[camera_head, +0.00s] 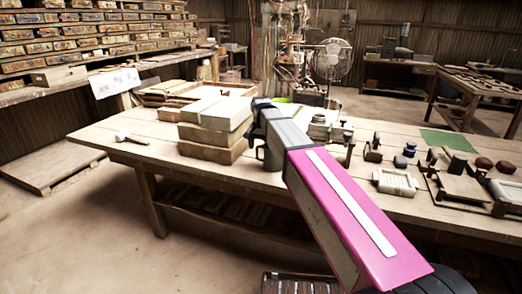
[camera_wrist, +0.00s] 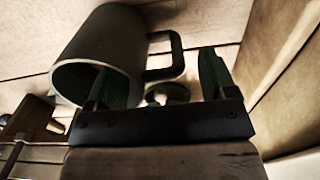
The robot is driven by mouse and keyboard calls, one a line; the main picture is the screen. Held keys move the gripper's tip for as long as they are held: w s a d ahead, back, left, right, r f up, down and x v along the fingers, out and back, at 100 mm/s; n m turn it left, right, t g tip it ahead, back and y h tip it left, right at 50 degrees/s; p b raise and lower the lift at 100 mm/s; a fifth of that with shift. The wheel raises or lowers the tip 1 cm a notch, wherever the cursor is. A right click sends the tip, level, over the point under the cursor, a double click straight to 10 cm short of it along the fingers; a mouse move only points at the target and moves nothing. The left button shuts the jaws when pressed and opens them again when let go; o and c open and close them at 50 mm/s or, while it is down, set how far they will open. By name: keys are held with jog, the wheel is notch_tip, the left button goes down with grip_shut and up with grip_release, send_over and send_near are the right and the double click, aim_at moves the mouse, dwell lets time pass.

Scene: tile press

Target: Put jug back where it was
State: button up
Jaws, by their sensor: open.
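The jug is a dark grey cup with a loop handle. In the wrist view the jug (camera_wrist: 105,45) stands on the plank table, its open mouth facing the lower left of the picture. The left finger overlaps the jug's body and the right finger is beyond the handle. Whether either finger touches the jug, I cannot tell.
A stack of boxes (camera_head: 213,130) stands close to the left of the jug; its side (camera_wrist: 285,75) fills the wrist view's right. A mallet-like tool (camera_head: 130,138) lies at the table's left.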

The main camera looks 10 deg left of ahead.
notch_tip(320, 180, up, 10)
jog(key=shift+r, duration=0.2)
dwell(0.4)
